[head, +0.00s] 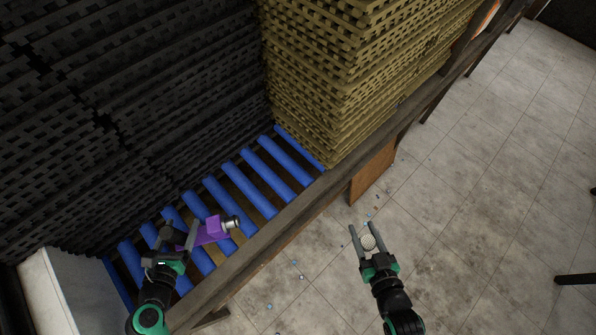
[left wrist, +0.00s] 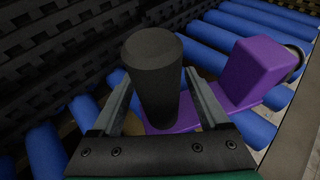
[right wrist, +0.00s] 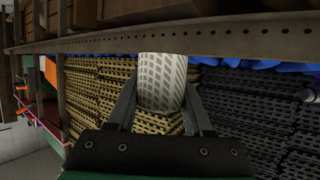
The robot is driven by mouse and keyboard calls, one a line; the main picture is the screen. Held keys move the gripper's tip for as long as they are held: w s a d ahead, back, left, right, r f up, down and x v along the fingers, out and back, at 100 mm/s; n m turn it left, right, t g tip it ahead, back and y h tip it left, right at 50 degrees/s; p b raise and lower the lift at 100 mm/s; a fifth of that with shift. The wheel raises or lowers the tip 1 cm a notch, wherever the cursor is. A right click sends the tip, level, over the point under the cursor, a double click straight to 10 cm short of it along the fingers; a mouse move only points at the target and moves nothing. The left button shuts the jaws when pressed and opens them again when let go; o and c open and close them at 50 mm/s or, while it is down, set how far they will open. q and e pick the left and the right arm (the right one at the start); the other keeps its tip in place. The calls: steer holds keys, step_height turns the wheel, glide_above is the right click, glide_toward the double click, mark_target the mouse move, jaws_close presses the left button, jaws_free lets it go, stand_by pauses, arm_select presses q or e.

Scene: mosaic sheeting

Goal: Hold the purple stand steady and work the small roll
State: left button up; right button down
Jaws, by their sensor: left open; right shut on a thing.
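The purple stand (head: 212,231) lies on the blue rollers, with a silver-and-dark round end (head: 231,223) at its right. In the left wrist view the stand shows as a purple block (left wrist: 255,72) on a flat purple base, with an upright black cylinder (left wrist: 153,80). My left gripper (head: 180,232) is open, its fingers on either side of the black cylinder. My right gripper (head: 367,230) is shut on the small roll (head: 368,242), which is pale with a patterned surface. It holds the roll up over the floor, apart from the stand; the roll also shows in the right wrist view (right wrist: 162,82).
Blue rollers (head: 262,163) run along a conveyor with a dark side rail (head: 290,213) between the stand and my right gripper. Stacked black lattice sheets (head: 130,90) stand behind, with yellowish stacks (head: 350,80) at upper centre. The tiled floor (head: 480,170) at right is mostly open.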

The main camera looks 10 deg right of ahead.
arm_select(q)
jaws_close()
stand_by(0.8)
jaws_free()
steer(key=v, duration=0.7)
steer(key=shift+s, duration=0.2)
steer(key=shift+r, duration=0.1)
